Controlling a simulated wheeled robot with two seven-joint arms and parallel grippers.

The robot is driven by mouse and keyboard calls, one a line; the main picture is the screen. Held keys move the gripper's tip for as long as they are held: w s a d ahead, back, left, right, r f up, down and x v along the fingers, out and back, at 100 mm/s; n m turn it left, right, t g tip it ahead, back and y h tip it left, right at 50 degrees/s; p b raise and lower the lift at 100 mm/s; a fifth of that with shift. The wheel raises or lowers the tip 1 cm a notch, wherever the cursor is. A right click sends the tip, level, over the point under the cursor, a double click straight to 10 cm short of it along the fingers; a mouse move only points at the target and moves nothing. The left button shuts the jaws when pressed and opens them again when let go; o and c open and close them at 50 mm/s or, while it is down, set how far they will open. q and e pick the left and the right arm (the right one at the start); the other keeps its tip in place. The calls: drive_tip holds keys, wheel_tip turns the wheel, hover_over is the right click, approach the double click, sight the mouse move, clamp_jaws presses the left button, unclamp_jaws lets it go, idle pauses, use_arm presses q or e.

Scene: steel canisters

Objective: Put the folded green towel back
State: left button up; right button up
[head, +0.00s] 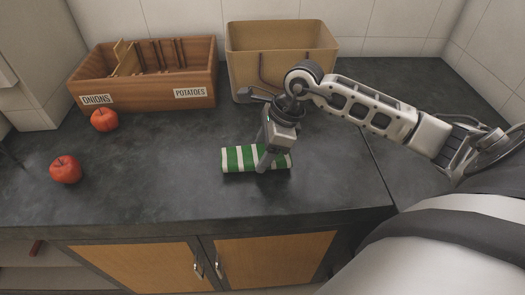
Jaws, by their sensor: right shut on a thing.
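The folded green towel (238,159) has white stripes and is in the middle of the dark counter in the head view. My right gripper (267,165) reaches down over it from the right and is shut on it near its middle. The fingers hide part of the towel's right half. I cannot tell whether the towel rests on the counter or is slightly lifted. My left gripper is not in view.
A wooden crate (150,98) labelled ONIONS and POTATOES stands at the back left. A tan bin (283,36) stands behind my right gripper. Two red apples (66,169) (104,119) lie at the left. The counter (160,190) is clear between apples and towel.

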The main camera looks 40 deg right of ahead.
drive_tip(key=shift+f, duration=0.65)
drive_tip(key=o, duration=0.5)
drive_tip(key=shift+f, duration=0.1)
drive_tip(key=o, duration=0.4)
drive_tip(key=shift+o, duration=0.2)
drive_tip(key=shift+r, duration=0.25)
drive_tip(key=b+v, duration=0.1)
drive_tip(key=v, duration=1)
drive_tip(key=shift+r, duration=0.35)
drive_tip(key=shift+s+f, duration=0.1)
